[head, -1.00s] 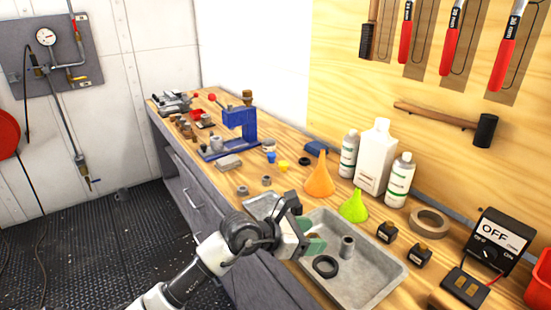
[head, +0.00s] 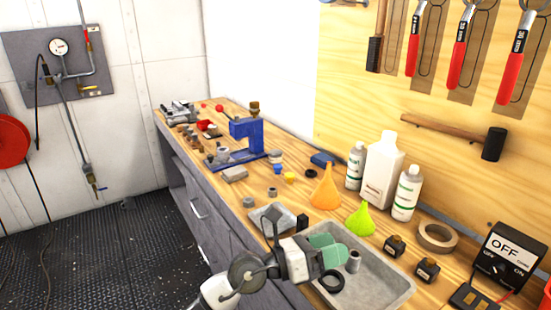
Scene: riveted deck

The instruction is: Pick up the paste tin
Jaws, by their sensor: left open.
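I cannot pick out a paste tin for certain. A short grey cylinder (head: 353,262) stands upright in the grey metal tray (head: 396,296), with a black ring (head: 331,282) lying beside it. My right gripper is out of view.
An orange funnel (head: 325,190) and a green funnel (head: 360,219) stand behind the tray, with white bottles (head: 381,175) beyond. A blue press (head: 246,135) stands farther left.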

